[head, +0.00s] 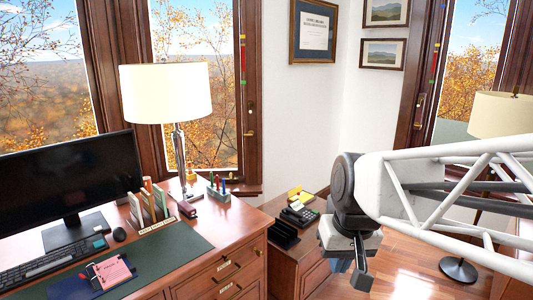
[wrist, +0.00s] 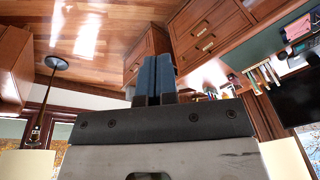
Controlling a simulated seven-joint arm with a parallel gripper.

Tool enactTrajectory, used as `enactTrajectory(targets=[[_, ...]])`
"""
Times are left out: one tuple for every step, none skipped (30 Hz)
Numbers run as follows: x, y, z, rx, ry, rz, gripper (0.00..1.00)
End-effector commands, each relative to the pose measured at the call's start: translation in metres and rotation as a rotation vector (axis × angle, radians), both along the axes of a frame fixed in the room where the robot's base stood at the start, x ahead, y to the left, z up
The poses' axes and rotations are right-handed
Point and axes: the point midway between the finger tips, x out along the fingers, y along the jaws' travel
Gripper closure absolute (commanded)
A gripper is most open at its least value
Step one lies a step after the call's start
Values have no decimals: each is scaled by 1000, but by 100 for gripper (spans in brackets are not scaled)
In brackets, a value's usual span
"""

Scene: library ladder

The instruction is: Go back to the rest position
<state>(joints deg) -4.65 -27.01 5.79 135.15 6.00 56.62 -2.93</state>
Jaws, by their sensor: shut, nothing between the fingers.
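My gripper (head: 361,272) hangs at the end of my white truss arm in the right half of the head view. Its fingers point down, over the wooden floor (head: 410,272) and to the right of the low wooden cabinet (head: 288,262). In the wrist view my gripper (wrist: 155,66) shows two dark blue fingers close together, shut with nothing between them. The wrist view looks past the fingers to the floor and the desk drawers.
A wooden desk (head: 228,240) at left holds a table lamp (head: 166,95), a monitor (head: 68,178), a file holder (head: 150,208) and a pink notepad (head: 112,271). A calculator (head: 299,213) sits on the cabinet. A floor lamp (head: 500,115) stands behind my arm.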

Motion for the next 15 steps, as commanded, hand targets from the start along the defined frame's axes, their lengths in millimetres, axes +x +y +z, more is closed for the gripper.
enactTrajectory(targets=[[-13,-8,-3,-11,-10,-14,100],[-20,-12,-6,-17,-15,-23,100],[-29,-18,-9,-26,-21,-35,100],[-35,-21,-11,-34,-26,-43,100],[-42,-25,-14,-40,-31,-50,100],[-50,-29,-17,-47,-37,-60,100],[-55,-33,-19,-53,-41,-68,100],[-61,-36,-21,-59,-45,-74,100],[-68,-39,-24,-66,-50,-82,100],[-72,-41,-26,-70,-53,-88,100],[-76,-43,-28,-74,-56,-93,100],[-80,-45,-30,-78,-60,-99,100],[-83,-47,-31,-82,-62,-102,100],[-85,-48,-32,-84,-64,-106,100],[-88,-49,-34,-87,-66,-108,100]])
